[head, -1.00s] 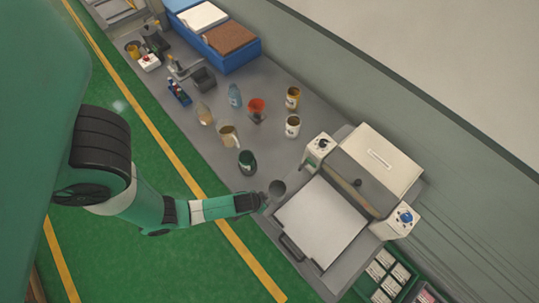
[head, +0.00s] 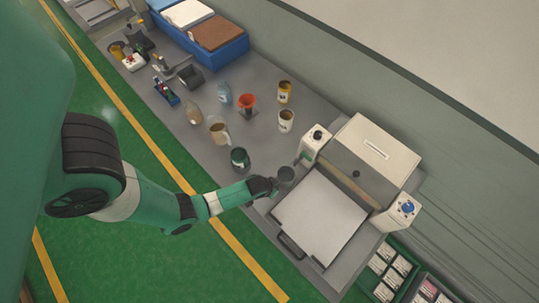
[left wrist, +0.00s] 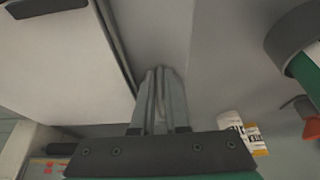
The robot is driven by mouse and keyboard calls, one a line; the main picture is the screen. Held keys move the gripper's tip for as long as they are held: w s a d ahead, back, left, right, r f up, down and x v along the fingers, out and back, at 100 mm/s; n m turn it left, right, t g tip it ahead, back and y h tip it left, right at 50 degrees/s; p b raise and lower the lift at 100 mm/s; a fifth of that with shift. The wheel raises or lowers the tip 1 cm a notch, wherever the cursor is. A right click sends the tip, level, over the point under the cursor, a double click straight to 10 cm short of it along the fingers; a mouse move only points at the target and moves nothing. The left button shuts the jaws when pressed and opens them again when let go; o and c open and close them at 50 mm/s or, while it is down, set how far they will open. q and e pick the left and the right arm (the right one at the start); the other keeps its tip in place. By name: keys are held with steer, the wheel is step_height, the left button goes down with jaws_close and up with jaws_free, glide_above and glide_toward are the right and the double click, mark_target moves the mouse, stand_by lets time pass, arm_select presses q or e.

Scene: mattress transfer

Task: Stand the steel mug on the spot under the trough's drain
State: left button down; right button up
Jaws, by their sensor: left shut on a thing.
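The steel mug (head: 286,175) is a grey cup at the tip of my left gripper (head: 271,186) in the head view. The gripper is shut on it, beside the near left corner of the flat machine's pale plate. Height above the bench is hard to tell. In the left wrist view the fingers (left wrist: 161,105) are close together, and I cannot clearly make out the mug there. I cannot clearly identify the trough, its drain or the spot under it. My right gripper is not in view.
The machine's pale plate (head: 320,217) lies right. Blue bins (head: 222,54) stand at the back left.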

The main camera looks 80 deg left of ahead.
mark_target(281, 182)
arm_select(q)
steer(key=shift+w+a+b, duration=0.3)
steer(key=shift+w+a, duration=0.25)
steer(key=shift+w, duration=0.2)
steer(key=shift+w+a+b, duration=0.25)
steer(key=shift+w+a, duration=0.25)
steer(key=shift+w, duration=0.25)
steer(key=shift+f+b, duration=0.3)
steer(key=shift+f, duration=0.05)
steer(key=c, duration=0.8)
jaws_free()
steer(key=shift+c, duration=0.2)
steer(key=p+v, duration=1)
steer(key=v, duration=0.1)
steer(key=shift+w+r, duration=0.1)
steer(key=shift+r, duration=0.25)
